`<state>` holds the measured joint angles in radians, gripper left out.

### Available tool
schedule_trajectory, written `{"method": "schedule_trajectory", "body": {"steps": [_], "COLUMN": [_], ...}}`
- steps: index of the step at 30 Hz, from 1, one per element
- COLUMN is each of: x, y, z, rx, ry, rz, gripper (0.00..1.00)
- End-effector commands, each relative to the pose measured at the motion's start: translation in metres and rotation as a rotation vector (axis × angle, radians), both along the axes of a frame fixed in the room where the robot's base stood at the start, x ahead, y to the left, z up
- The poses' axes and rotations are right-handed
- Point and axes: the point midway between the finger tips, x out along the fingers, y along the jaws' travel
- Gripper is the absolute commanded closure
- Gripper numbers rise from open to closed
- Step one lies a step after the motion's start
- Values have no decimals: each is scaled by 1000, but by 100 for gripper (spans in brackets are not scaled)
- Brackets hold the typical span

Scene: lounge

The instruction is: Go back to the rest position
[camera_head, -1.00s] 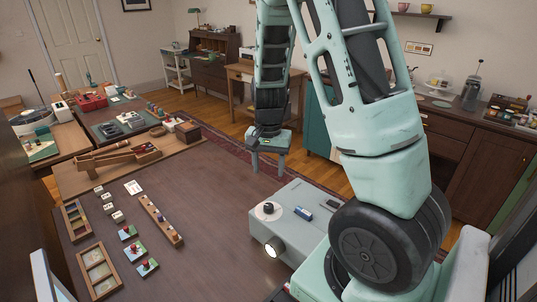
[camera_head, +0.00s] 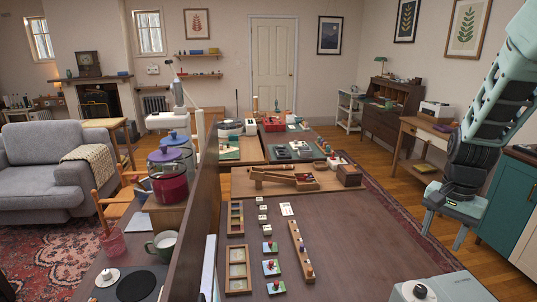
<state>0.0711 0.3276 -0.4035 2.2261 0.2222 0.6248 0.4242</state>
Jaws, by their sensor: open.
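My gripper (camera_head: 445,232) hangs at the right of the head view, pointing down with its two fingers apart and nothing between them. It is beyond the right edge of the brown table (camera_head: 345,240), over the rug and floor side. My pale green arm comes in from the upper right. A grey box-shaped device (camera_head: 440,290) with a dark knob on top shows at the bottom right, partly cut off by the frame.
On the table are a wooden rail with pegs (camera_head: 300,250), small trays (camera_head: 237,268), picture tiles (camera_head: 271,268) and a wooden ramp (camera_head: 290,180). A tall wooden partition (camera_head: 208,190) runs along its left. A teal cabinet (camera_head: 506,205) stands right of my gripper.

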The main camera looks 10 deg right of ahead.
Motion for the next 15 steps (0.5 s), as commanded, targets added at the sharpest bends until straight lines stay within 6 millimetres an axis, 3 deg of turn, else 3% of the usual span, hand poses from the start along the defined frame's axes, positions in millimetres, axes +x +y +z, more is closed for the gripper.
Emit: {"method": "schedule_trajectory", "body": {"steps": [4,8,12,15], "x": [5,-5,-44,-86], "y": [55,142,235,284], "z": [7,19,34,42], "rx": [35,77,99,94], "ry": [-13,-29,-45,-49], "rz": [183,505,919,1208], "gripper": [48,48,48,48]}}
